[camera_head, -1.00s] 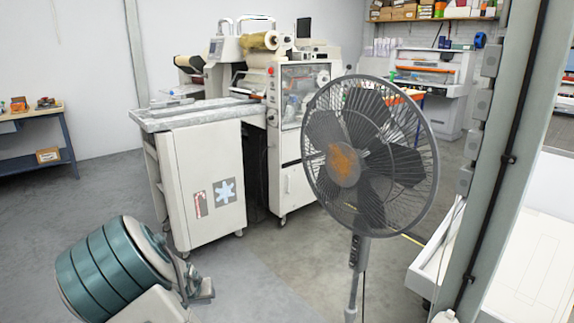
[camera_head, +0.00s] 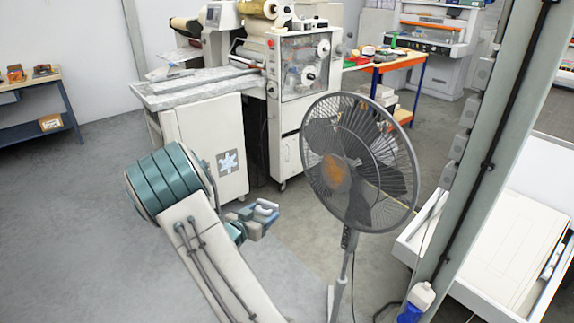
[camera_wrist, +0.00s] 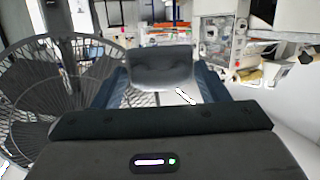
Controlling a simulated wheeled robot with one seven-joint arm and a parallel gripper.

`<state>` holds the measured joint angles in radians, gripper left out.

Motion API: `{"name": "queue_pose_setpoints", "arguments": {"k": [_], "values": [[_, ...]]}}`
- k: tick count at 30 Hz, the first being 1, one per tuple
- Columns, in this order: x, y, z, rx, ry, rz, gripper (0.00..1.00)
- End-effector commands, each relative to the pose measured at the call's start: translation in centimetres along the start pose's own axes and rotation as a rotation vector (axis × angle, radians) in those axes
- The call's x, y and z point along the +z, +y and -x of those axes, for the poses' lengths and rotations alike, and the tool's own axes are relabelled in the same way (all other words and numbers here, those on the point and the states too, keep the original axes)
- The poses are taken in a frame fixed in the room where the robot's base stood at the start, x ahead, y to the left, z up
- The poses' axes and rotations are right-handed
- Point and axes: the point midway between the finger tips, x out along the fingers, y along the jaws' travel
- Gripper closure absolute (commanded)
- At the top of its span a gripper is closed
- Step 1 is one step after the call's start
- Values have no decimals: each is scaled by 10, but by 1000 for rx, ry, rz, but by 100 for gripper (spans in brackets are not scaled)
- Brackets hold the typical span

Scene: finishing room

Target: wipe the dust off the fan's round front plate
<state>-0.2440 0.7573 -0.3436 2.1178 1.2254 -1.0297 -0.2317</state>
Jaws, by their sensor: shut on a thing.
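The standing fan (camera_head: 400,205) is right of centre in the head view, its grey wire cage upright on a pole. Its round front plate (camera_head: 336,174) bears an orange-brown patch of dust. My gripper (camera_head: 258,217) is left of the fan and lower than the plate, clear of the cage. In the wrist view my gripper (camera_wrist: 160,88) is shut on a grey pad (camera_wrist: 162,62) with a rounded face. Part of the fan cage (camera_wrist: 28,75) fills the left of that view; I cannot make out the front plate there.
A white machine with a grey-topped cabinet (camera_head: 200,130) stands behind my arm. A grey post (camera_head: 470,150) and a white tray-like unit (camera_head: 520,245) are close on the fan's right. Open floor lies at left.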

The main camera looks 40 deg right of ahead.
Motion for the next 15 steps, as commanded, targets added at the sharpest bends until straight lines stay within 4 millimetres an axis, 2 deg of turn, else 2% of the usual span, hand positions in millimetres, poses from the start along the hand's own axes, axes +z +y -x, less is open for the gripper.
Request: {"name": "queue_pose_setpoints", "arguments": {"k": [1,6,10,15], "values": [[-33,15,4,51,35,-9,51],[-88,59,13,215,131,-32,51],[-115,83,22,307,173,-38,51],[-129,97,28,364,197,-39,51]]}}
